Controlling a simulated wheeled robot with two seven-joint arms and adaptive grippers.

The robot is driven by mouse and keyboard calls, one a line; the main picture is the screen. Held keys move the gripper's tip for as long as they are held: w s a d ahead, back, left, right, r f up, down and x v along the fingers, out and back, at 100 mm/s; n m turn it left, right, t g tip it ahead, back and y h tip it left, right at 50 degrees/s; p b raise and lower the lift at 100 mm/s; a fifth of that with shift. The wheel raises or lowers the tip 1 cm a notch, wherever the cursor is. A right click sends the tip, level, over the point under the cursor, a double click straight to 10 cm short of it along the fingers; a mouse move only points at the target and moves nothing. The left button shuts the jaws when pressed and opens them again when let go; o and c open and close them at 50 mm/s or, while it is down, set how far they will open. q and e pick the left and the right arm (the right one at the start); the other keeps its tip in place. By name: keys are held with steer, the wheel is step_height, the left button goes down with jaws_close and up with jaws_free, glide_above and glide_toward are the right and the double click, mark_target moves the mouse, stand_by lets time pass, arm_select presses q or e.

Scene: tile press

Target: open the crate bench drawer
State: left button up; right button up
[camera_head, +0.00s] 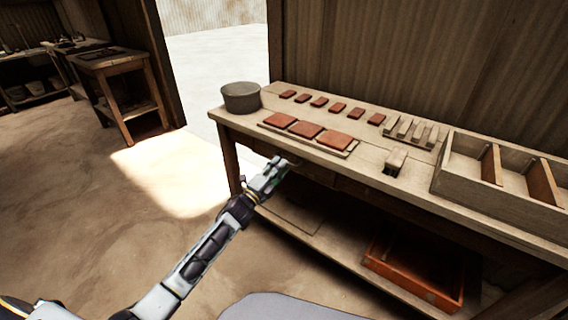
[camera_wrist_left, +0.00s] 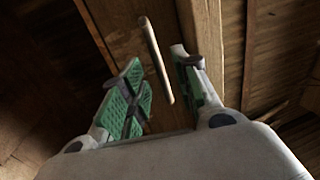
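The crate bench (camera_head: 400,195) is a long wooden workbench against the wall. Its drawer front (camera_wrist_left: 125,35) shows in the left wrist view, with a pale bar handle (camera_wrist_left: 155,60) on it. The drawer looks closed, though the arm and shadow hide part of it in the head view. My left gripper (camera_head: 280,165) is at the bench's front edge. In the left wrist view its green-padded fingers (camera_wrist_left: 160,95) are open, with the handle between or just beyond them; I cannot tell if they touch it. My right gripper is not in view.
On the bench top stand a dark pot (camera_head: 240,97), several red tiles (camera_head: 305,129), small wooden blocks (camera_head: 410,131) and a divided wooden crate (camera_head: 470,185). An orange tray (camera_head: 415,285) lies on the lower shelf. The floor (camera_head: 90,220) left of the bench is clear.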

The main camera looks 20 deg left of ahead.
arm_select(q)
steer(key=shift+x, duration=1.7)
steer(key=shift+c, duration=0.3)
jaws_close()
